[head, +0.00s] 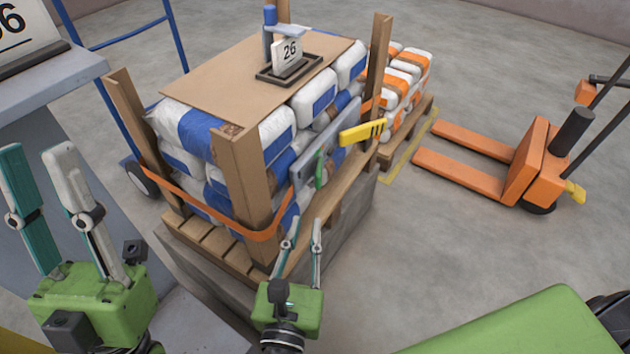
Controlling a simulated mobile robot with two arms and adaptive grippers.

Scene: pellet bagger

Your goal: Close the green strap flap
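A small green flap (320,172) shows on the near right side of the bagged pallet load. It sits at a flat grey plate (308,168), beside a yellow handle (362,132) that sticks out to the right. I cannot tell how far the flap stands open. An orange strap (222,225) runs round the cardboard corner posts. My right gripper (305,228) is open and empty, in front of the load and below the flap, apart from it in the picture. My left gripper (38,152) is open and empty at the far left, away from the load.
The load rests on a wooden pallet (213,238) on a grey block. A second pallet (418,118) with orange-marked bags stands behind. An orange pallet truck (530,160) is at the right. A card marked 26 (287,53) stands on top. Floor between is clear.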

